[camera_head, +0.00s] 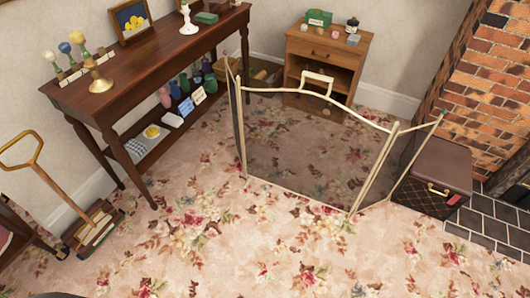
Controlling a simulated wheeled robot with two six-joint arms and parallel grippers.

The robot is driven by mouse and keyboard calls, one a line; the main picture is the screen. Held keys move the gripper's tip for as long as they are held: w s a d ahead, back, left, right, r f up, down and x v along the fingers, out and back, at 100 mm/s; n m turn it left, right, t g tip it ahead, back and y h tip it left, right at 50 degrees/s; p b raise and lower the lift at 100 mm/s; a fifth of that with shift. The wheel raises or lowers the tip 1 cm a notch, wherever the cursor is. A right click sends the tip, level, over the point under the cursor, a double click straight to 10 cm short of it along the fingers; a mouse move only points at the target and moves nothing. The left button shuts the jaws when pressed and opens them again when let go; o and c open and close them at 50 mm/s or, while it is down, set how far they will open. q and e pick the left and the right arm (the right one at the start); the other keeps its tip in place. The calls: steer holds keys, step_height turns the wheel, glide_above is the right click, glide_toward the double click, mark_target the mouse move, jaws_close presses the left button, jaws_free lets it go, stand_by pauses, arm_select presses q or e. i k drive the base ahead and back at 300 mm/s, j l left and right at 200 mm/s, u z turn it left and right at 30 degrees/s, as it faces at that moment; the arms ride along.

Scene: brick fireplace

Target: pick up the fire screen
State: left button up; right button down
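The fire screen (300,150) stands upright on the floral carpet in the middle of the camera_head view. It has a cream-gold frame, dark see-through mesh, a wide centre panel and a folded side panel at each end. A pale handle (317,79) rises above its top edge. The right side panel reaches in front of a dark brown box. Neither of my grippers is clearly visible. A dark shape at the bottom left edge is too cut off to identify.
A long dark wooden table (150,62) with ornaments stands along the left wall. A small wooden cabinet (325,52) is behind the screen. A brown box (437,180) and brick fireplace (495,75) are right. Carpet in front is clear.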

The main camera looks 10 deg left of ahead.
mark_target(308, 145)
steer(key=i+l+u, duration=0.2)
steer(key=l, duration=0.15)
steer(key=i+l+u, duration=0.25)
steer(key=l, duration=0.15)
steer(key=l+u, duration=0.2)
steer(key=l, duration=0.2)
steer(key=i+l+u, duration=0.25)
steer(key=l, duration=0.2)
steer(key=l+u, duration=0.2)
steer(key=l, duration=0.25)
